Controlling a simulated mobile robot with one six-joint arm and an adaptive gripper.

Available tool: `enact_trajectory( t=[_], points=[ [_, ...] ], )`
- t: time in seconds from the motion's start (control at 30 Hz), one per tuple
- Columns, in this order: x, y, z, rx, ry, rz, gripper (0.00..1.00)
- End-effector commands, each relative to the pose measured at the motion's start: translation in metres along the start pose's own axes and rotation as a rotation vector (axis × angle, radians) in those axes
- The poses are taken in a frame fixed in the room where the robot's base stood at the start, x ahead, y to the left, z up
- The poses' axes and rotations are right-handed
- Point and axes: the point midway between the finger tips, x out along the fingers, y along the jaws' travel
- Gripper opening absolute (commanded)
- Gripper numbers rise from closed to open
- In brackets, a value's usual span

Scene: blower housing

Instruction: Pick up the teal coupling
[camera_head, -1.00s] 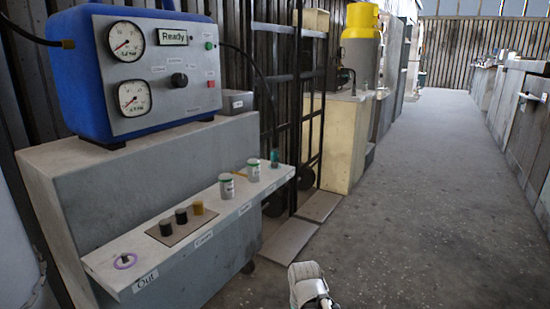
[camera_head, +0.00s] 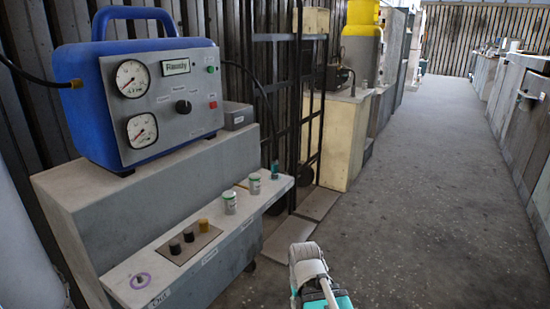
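The teal coupling (camera_head: 275,170) stands at the far right end of the narrow light shelf (camera_head: 215,226). It is small in this view, and its fine shape cannot be made out. Part of my own arm, white and grey with teal parts, shows at the bottom centre, over the floor and apart from the shelf. My gripper's fingers are not in view.
A blue gauge box (camera_head: 95,90) stands behind. Open floor (camera_head: 420,190) lies right.

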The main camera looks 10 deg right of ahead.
Motion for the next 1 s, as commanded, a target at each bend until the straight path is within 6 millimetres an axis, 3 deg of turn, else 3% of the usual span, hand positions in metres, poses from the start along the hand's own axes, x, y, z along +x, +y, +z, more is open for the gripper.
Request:
enact_trajectory(
  t=[0.03, 0.4, 0.6, 0.97, 1.0],
  points=[
    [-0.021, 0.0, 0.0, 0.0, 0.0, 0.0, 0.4],
    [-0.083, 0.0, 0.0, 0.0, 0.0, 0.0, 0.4],
    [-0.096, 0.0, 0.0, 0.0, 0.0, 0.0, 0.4],
    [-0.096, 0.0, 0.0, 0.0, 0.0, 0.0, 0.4],
    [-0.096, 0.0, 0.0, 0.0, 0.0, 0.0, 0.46]
  ],
)
